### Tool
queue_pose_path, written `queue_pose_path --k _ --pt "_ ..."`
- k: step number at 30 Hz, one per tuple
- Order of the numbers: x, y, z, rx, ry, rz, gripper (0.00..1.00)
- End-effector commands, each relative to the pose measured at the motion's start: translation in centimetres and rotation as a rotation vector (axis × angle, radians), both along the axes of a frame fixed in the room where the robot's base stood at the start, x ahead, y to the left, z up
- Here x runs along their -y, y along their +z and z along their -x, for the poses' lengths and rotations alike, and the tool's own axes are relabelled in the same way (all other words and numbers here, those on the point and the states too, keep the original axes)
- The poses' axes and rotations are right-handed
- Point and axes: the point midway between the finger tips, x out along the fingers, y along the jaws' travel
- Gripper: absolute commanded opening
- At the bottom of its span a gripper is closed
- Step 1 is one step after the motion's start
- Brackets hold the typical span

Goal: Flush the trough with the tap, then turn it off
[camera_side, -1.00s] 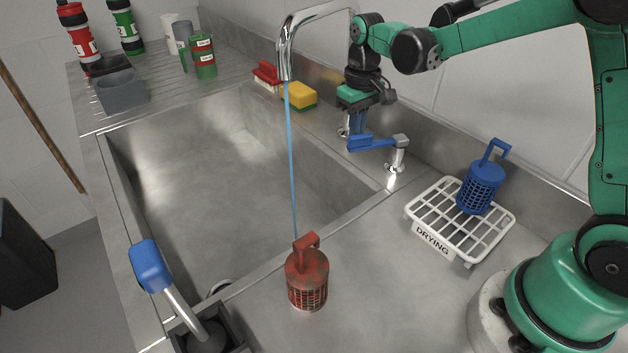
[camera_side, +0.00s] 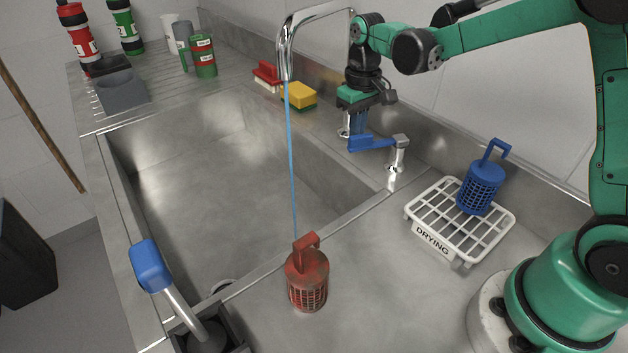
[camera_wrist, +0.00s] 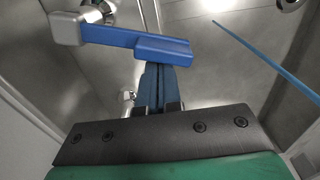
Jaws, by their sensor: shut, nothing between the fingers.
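The tap (camera_side: 287,45) arches over the sink trough (camera_side: 215,170), and a thin blue stream of water (camera_side: 291,165) falls from its spout into the trough. The tap's blue lever (camera_side: 372,144) is on a chrome stem (camera_side: 397,160) on the counter right of the trough. My gripper (camera_side: 358,124) is shut and empty, pointing down at the free end of the lever. In the wrist view the blue fingers (camera_wrist: 156,84) reach the edge of the lever (camera_wrist: 130,42); I cannot tell if they touch it. The stream also shows in the wrist view (camera_wrist: 262,58).
A red strainer basket (camera_side: 307,280) stands on the counter by the trough's near edge. A blue basket (camera_side: 481,188) sits on a white drying rack (camera_side: 447,212). A yellow sponge (camera_side: 298,95) and red brush (camera_side: 267,74) lie behind the trough. A blue-handled plunger-like tool (camera_side: 151,266) stands front left.

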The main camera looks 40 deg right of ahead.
Motion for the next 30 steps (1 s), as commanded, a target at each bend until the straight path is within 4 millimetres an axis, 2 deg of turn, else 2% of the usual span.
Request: queue_pose_path --k 10,30 --pt "-0.7 0.0 1.8 0.000 0.001 0.000 0.00" --pt "-0.9 0.0 2.8 0.000 0.000 0.000 0.00"
